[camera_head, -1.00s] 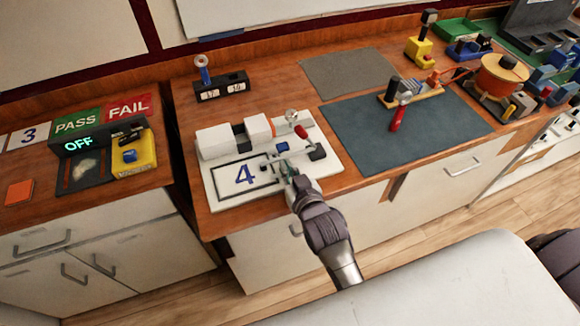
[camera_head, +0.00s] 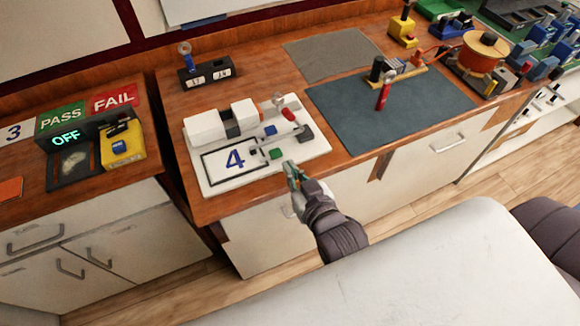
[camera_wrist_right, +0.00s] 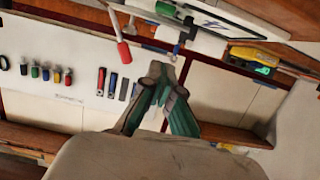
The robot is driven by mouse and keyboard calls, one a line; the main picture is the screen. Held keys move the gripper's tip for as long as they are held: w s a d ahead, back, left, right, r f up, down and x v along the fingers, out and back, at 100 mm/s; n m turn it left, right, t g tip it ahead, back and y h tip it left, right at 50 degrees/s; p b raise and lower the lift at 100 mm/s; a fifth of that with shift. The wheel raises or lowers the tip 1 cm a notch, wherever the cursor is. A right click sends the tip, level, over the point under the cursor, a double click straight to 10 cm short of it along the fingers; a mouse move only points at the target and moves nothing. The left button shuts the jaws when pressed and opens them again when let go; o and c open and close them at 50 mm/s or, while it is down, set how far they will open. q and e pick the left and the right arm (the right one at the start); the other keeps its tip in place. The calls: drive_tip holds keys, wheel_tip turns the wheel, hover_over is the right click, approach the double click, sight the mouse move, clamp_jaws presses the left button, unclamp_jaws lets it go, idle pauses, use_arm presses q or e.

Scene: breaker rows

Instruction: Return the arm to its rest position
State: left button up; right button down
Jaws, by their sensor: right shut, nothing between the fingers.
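My right gripper (camera_head: 291,170) is at the front edge of the wooden counter, just off the near right corner of the white board marked 4 (camera_head: 310,154). Its fingers are closed together with nothing between them. They also show shut in the right wrist view (camera_wrist_right: 160,78), pointing away from the counter parts. The white board carries white blocks (camera_head: 206,127), a red-handled lever (camera_head: 288,114), a blue button (camera_head: 270,130) and a green button (camera_head: 276,154). The gripper touches none of these. My left gripper is not in view.
A blue-grey mat (camera_head: 420,110) with a red-handled tool (camera_head: 383,95) lies to the right. A yellow box (camera_head: 122,150) and PASS and FAIL signs stand left. White drawer fronts (camera_head: 270,235) drop below the counter edge. The wrist view shows a white tool panel (camera_wrist_right: 60,50).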

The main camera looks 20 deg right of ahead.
idle(0.3)
drive_tip(key=s+d+f+n+g, duration=0.1)
drive_tip(key=s+d+f+g, duration=0.1)
drive_tip(key=s+f+g, duration=0.35)
drive_tip(key=s+d+f+n+g, duration=0.1)
drive_tip(key=s+d+f+g, duration=0.2)
drive_tip(key=s+g, duration=0.5)
drive_tip(key=s+f, duration=0.2)
drive_tip(key=f, duration=1.2)
drive_tip(key=s+f, duration=0.2)
drive_tip(key=f, duration=1.3)
drive_tip(key=s+d+f+b, duration=0.1)
drive_tip(key=s+d+f, duration=0.1)
drive_tip(key=s+f, duration=1.3)
drive_tip(key=shift+s+d+g+h, duration=0.3)
drive_tip(key=shift+s+d+g, duration=0.05)
drive_tip(key=shift+s, duration=0.25)
